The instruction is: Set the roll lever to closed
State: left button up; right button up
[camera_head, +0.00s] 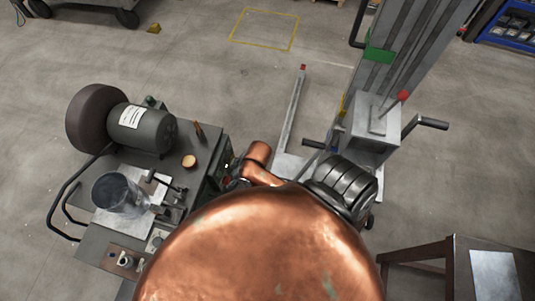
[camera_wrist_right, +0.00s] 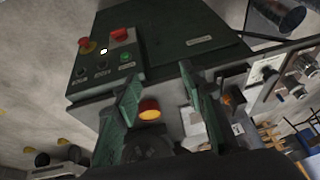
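A dark green machine (camera_wrist_right: 175,35) fills the upper middle of the right wrist view. Its control panel (camera_wrist_right: 105,60) carries red, yellow and green buttons. My right gripper (camera_wrist_right: 160,78) is open in front of it, with its two green fingers spread. A short orange-yellow round end (camera_wrist_right: 149,108) shows between the fingers; I cannot tell whether it is the roll lever or whether it touches them. In the head view my right gripper (camera_head: 236,176) is small and partly hidden beside the machine on the cart. My left gripper is not in view. The lever's position cannot be made out.
The cart (camera_head: 95,245) at the left carries a motor unit (camera_head: 142,128) and a clear cylinder (camera_head: 118,195). A grey lifting column (camera_head: 375,125) with a red knob (camera_head: 404,95) stands at the right. A brown-framed table (camera_head: 440,252) is at the lower right.

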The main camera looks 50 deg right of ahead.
jog(key=s+d+f+m+h, duration=0.1)
jog(key=s+d+f+m, duration=0.1)
jog(key=d, duration=0.4)
jog(key=s+d+f+m+h+b, duration=0.1)
jog(key=s+d+f+m+h, duration=0.1)
jog(key=s+d+f, duration=0.3)
jog(key=shift+s+d+f+m, duration=0.3)
jog(key=shift+d+f, duration=0.15)
jog(key=shift+f, duration=0.35)
